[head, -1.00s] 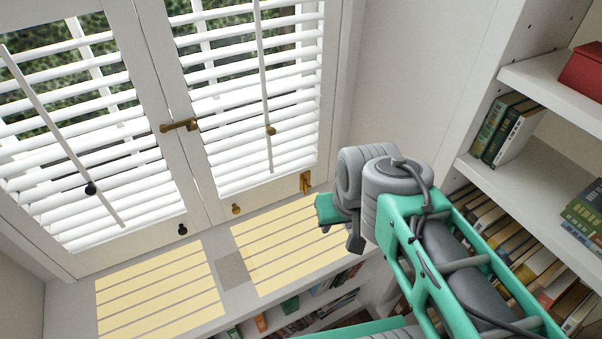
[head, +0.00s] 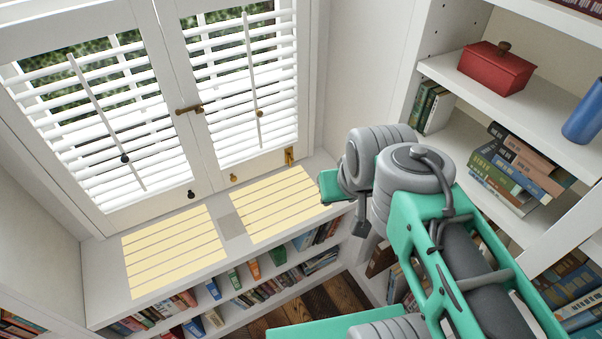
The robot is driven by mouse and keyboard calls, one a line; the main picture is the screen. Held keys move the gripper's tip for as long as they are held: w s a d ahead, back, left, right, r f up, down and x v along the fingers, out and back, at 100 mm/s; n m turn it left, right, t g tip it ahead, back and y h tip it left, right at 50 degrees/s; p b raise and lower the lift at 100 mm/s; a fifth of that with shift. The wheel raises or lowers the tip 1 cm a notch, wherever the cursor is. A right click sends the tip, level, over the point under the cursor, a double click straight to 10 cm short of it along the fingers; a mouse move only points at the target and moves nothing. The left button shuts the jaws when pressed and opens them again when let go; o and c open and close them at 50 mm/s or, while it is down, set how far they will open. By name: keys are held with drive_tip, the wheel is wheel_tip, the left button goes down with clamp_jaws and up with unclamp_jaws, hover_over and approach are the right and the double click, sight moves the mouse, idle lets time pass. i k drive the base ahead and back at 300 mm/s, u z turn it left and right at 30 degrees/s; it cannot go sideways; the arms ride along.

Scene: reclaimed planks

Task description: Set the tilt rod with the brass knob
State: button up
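Two white louvred shutter panels stand closed side by side over the window. The right panel's tilt rod (head: 252,82) is a thin white upright bar with a small brass knob (head: 260,113). The left panel's tilt rod (head: 103,120) carries a dark knob (head: 124,158). The louvres (head: 242,90) are open enough to show greenery in places. My gripper (head: 337,190) is right of the shutters, above the sill's right end and apart from both rods. Its fingers are mostly hidden by my wrist, so their opening does not show.
A brass latch (head: 189,109) joins the panels. Bands of sunlight lie on the clear white sill (head: 228,226), above low bookshelves. The tall bookcase (head: 470,115) at right holds books, a red box (head: 496,68) and a blue cylinder (head: 584,115). Plank floor (head: 305,306) shows below.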

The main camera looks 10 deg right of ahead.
sight(258, 113)
drive_tip(key=z, duration=0.2)
drive_tip(key=i, duration=0.9)
drive_tip(key=u, duration=0.35)
